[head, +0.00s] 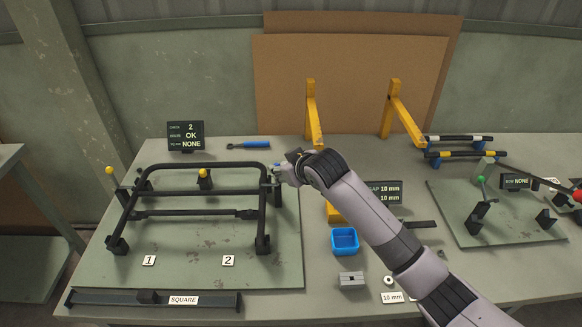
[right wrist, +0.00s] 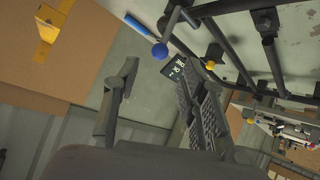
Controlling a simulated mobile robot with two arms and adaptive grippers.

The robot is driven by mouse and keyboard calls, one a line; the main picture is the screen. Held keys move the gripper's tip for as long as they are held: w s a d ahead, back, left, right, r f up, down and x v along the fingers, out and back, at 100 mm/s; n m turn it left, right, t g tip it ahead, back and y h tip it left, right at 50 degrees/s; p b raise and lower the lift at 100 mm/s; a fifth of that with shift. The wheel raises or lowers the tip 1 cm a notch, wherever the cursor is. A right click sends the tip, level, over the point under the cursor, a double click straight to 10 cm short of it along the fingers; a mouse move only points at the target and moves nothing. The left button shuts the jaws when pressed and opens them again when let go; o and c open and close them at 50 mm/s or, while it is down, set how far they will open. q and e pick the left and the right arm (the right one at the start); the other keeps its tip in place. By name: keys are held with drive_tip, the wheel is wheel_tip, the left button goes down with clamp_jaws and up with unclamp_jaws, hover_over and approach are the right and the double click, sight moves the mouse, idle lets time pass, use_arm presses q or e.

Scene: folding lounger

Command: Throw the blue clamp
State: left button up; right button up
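The blue clamp's round blue knob (right wrist: 159,51) shows in the right wrist view, on a dark lever just beyond my fingertips. In the head view the clamp is mostly hidden behind my right gripper (head: 282,172), at the right side of the black tube frame (head: 207,166). My right gripper (right wrist: 158,72) is open, its two fingers apart with nothing between them. Whether a finger touches the knob cannot be told. A clamp with a yellow knob (head: 203,173) stands at the frame's back bar, and another yellow knob (head: 110,171) is at the left. My left gripper is not in view.
A blue bin (head: 345,241) and a grey block (head: 351,279) are right of the fixture plate. Yellow brackets (head: 313,115) rise at the back. A second fixture (head: 500,215) stands right.

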drive_tip(key=shift+v, duration=2.2)
drive_tip(key=s+d+f+m+g, duration=0.1)
drive_tip(key=s+d+f, duration=0.1)
drive_tip(key=s+f, duration=0.55)
drive_tip(key=s+d+f+m+g+h, duration=0.1)
drive_tip(key=s+d+f+m+g, duration=0.15)
drive_tip(key=s+d, duration=0.55)
drive_tip(key=s+d+f+m+g+h, duration=0.1)
drive_tip(key=s+d+f+h, duration=0.2)
drive_tip(key=s, duration=1)
drive_tip(key=s+d+f+m+g, duration=0.2)
drive_tip(key=s+d+f, duration=0.3)
drive_tip(key=s, duration=0.5)
wheel_tip(320, 180, down, 26)
drive_tip(key=b, duration=0.2)
drive_tip(key=s+d+f+g+b, duration=0.2)
drive_tip(key=s+d+f, duration=0.1)
drive_tip(key=s+f, duration=1.5)
drive_tip(key=shift+d+f+n, duration=0.15)
drive_tip(key=shift+f+n, duration=0.3)
drive_tip(key=shift+f, duration=0.4)
